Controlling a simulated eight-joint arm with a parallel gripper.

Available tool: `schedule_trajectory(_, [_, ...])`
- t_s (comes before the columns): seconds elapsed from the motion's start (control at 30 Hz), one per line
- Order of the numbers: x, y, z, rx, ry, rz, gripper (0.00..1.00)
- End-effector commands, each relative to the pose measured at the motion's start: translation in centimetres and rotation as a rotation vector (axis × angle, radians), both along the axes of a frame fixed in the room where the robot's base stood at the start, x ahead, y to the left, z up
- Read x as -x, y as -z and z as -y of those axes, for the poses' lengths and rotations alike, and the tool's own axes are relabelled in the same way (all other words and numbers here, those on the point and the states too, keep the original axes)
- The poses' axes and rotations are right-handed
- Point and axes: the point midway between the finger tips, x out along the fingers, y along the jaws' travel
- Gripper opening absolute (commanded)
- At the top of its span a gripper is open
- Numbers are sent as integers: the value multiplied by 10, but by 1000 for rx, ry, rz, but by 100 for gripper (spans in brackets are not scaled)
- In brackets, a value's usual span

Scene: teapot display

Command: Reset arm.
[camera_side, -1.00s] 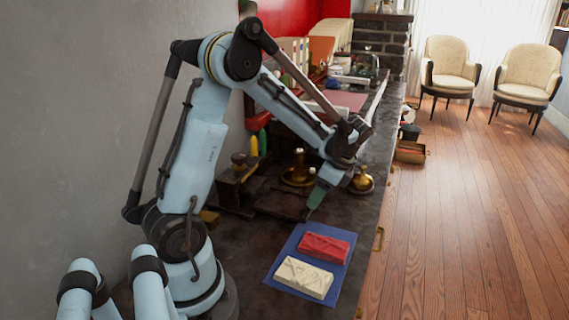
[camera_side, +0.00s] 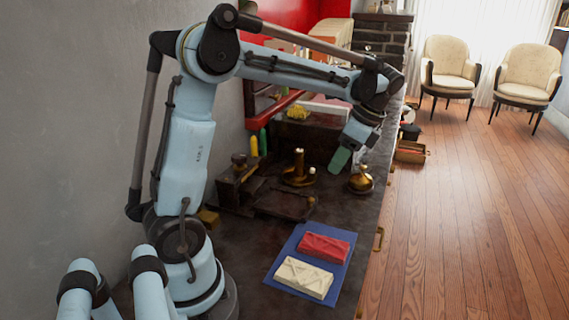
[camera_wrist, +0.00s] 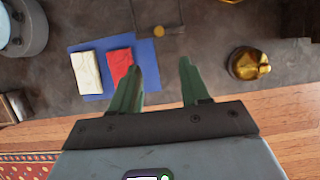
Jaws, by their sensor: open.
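My gripper (camera_side: 340,159) is raised above the dark counter, to the left of and above a brass pot (camera_side: 361,181) in the side view. In the wrist view its two green fingers (camera_wrist: 158,80) are spread apart with nothing between them. A red block (camera_side: 323,247) and a cream block (camera_side: 303,277) lie side by side on a blue mat (camera_side: 268,282). The wrist view also shows the cream block (camera_wrist: 87,72), the red block (camera_wrist: 121,64) and the brass pot (camera_wrist: 249,64).
A dark tray (camera_side: 283,203) and a brass stand (camera_side: 299,170) are on the counter (camera_side: 240,240) near the wall. Green and yellow bottles (camera_side: 258,144) stand against the wall. The counter's right edge drops to a wooden floor (camera_side: 460,220). Two chairs are far off.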

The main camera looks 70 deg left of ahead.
Motion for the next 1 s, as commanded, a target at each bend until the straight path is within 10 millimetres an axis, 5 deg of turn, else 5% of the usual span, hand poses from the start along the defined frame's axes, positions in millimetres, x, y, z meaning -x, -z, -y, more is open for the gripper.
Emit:
schedule_trajectory(0.47, [4,-3,7,-2,-21,52,46])
schedule_trajectory(1.0, [50,2,91,157,-413,680,46])
